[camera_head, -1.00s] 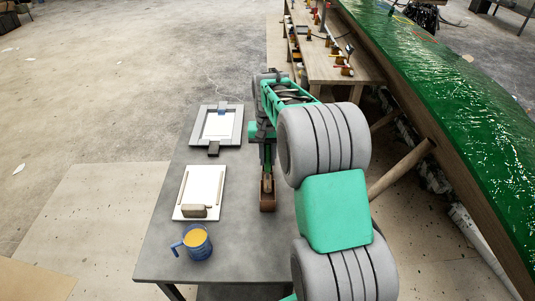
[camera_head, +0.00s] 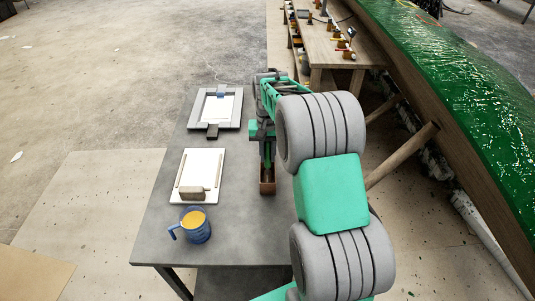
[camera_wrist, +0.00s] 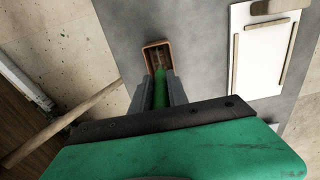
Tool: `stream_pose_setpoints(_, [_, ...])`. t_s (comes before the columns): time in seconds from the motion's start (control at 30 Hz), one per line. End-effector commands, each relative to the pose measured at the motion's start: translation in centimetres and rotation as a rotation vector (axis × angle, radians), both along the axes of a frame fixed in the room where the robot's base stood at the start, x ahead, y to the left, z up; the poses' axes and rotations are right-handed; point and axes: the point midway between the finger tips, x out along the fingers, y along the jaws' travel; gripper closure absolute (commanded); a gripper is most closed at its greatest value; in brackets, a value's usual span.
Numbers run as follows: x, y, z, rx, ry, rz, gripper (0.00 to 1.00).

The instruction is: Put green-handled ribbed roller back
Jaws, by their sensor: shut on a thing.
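My gripper (camera_wrist: 161,92) is shut on the green handle of the roller (camera_wrist: 160,88) in the wrist view. The handle stands between the two dark fingers. The roller's lower end reaches down into a small brown open box (camera_wrist: 148,57), and its ribbed part is mostly hidden in there. In the head view the brown box (camera_head: 267,187) stands on the grey table (camera_head: 240,225), with my gripper (camera_head: 267,158) right above it. I cannot tell whether the roller touches the box floor.
Left of the box lie a white board with wooden strips (camera_head: 203,165) and a grey framed tray (camera_head: 216,107). A blue mug (camera_head: 195,227) with yellow contents stands near the front edge. A wooden bench (camera_head: 335,55) and the green hull (camera_head: 460,90) are at the right.

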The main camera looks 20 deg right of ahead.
Motion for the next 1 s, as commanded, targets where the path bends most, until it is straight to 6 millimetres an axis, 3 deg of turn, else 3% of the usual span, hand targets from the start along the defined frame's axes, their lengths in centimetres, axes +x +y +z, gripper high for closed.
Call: stream_pose_setpoints(1.0, [0.0, 0.0, -1.2, 0.0, 0.0, 0.0, 1.0])
